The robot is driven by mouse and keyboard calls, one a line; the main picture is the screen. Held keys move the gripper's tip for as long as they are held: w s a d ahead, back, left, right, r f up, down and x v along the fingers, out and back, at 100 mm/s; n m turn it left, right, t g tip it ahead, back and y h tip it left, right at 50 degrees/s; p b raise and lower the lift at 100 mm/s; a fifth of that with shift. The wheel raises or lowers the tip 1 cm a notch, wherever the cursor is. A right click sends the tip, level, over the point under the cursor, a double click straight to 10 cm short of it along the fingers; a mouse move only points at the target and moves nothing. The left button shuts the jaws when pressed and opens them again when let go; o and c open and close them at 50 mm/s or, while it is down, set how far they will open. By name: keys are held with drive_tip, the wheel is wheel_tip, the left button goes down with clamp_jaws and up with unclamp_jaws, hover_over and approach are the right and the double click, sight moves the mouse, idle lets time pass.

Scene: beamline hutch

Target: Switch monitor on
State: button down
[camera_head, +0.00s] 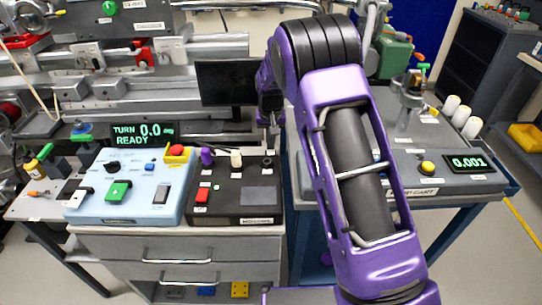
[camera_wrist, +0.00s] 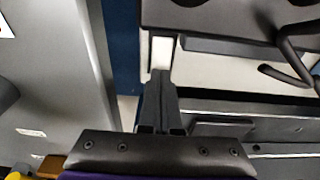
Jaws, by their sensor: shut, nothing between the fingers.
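A monitor (camera_head: 226,84) with a dark, blank screen stands at the back, behind the control consoles, in the head view. The monitor's power switch cannot be made out.
A blue-white console (camera_head: 135,205) and a black console (camera_head: 232,205) with knobs and buttons stand on a grey drawer cabinet (camera_head: 185,245). A small screen (camera_head: 142,134) there reads "TURN 0.0 READY". A cart (camera_head: 425,190) with a 0.001 readout stands right of my arm.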

sight(271, 152)
drive_tip(key=shift+f+b, duration=0.3)
drive_tip(key=shift+f, duration=0.35)
drive_tip(key=shift+r, duration=0.1)
drive_tip(key=shift+r+p, duration=2.15)
drive_tip(key=shift+r, duration=1.3)
